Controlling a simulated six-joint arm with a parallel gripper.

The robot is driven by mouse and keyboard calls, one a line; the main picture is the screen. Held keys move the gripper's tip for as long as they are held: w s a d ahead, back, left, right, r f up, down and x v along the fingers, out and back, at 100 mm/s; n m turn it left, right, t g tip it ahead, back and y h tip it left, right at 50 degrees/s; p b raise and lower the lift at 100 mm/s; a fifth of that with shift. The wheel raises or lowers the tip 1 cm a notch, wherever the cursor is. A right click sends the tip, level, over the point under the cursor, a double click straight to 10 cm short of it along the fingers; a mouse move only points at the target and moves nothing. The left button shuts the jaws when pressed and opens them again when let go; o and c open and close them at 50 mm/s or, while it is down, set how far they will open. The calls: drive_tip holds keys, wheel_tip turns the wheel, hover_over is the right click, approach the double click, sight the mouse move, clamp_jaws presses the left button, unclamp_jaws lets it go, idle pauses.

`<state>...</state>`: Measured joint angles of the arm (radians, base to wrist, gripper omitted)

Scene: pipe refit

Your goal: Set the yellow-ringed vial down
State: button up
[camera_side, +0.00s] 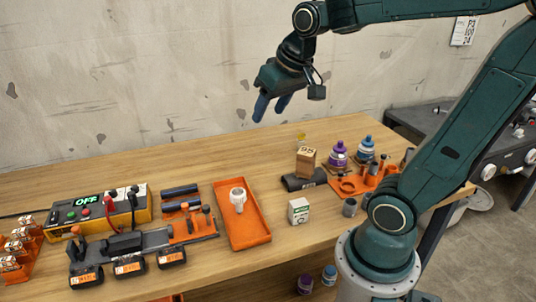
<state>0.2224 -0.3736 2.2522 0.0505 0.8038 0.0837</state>
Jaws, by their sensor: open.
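My gripper (270,113) hangs high above the back of the table in the side view, its two blue fingers apart, with nothing seen between them. I cannot make out a yellow-ringed vial for certain. A tiny yellowish thing (301,137) stands near the table's back edge, to the right of and below my gripper; it is too small to identify.
A yellow powered box (108,212) and dark tools stand at the left. The table's back left is clear.

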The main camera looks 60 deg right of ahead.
drive_tip(key=s+a+f+n+y, duration=0.1)
drive_tip(key=s+a+f+n, duration=0.1)
drive_tip(key=s+a+n, duration=0.2)
drive_tip(key=s+a, duration=0.3)
drive_tip(key=s, duration=0.3)
drive_tip(key=shift+a+t+y, duration=0.2)
drive_tip(key=shift+t+y, duration=0.1)
idle(0.8)
